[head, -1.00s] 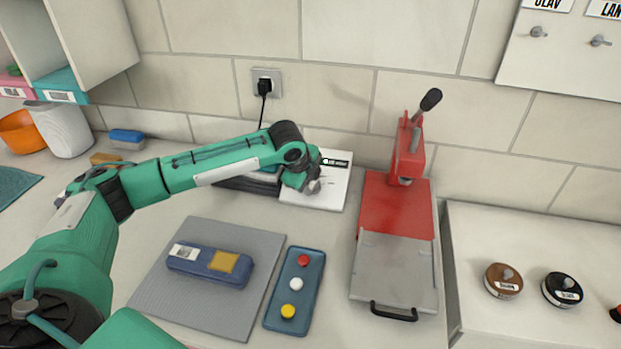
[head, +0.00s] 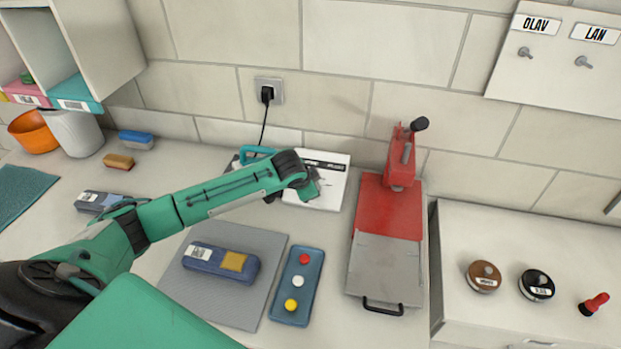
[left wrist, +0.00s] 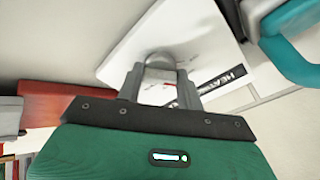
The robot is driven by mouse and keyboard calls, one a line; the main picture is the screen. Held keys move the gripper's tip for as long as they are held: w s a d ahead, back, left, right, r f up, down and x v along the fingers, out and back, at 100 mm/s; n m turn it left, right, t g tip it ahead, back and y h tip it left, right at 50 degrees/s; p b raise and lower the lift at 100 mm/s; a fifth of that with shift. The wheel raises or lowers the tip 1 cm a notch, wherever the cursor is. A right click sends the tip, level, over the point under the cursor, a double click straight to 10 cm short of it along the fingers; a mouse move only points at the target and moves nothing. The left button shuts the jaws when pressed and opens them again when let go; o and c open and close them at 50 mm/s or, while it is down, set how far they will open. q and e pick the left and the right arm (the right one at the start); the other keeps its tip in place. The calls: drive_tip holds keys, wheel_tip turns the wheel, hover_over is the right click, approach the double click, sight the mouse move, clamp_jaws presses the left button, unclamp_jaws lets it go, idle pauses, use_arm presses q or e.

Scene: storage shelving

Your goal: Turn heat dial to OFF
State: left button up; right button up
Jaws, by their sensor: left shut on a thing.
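The heat unit is a white panel (head: 328,188) against the wall, with dark lettering on its top. In the left wrist view the panel (left wrist: 215,42) shows the word HEAT and a small red mark close to the dial. The grey dial (left wrist: 160,66) sits between the two fingers of my left gripper (left wrist: 160,92), which is shut on it. In the head view my left gripper (head: 312,190) is over the panel's left part and hides the dial. The dial's exact setting cannot be read. My right gripper is not in view.
A red press (head: 388,207) with a grey plate stands right of the panel. A teal-handled item (head: 258,153) is behind my wrist. A blue tray (head: 286,312) with coloured buttons and a grey mat (head: 178,287) with a blue case (head: 208,259) lie in front.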

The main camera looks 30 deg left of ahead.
use_arm(q)
drive_tip(key=n+p, duration=0.3)
drive_tip(key=n, duration=0.2)
drive_tip(key=shift+s+d+y, duration=0.1)
drive_tip(key=shift+y, duration=0.3)
drive_tip(key=shift+f, duration=0.1)
drive_tip(key=o, duration=1)
drive_tip(key=a+b+v, duration=0.1)
drive_tip(key=b+v, duration=0.1)
drive_tip(key=v, duration=1.1)
drive_tip(key=shift+s+d+r, duration=0.25)
drive_tip(key=shift+s+d, duration=0.15)
drive_tip(key=shift+d, duration=0.1)
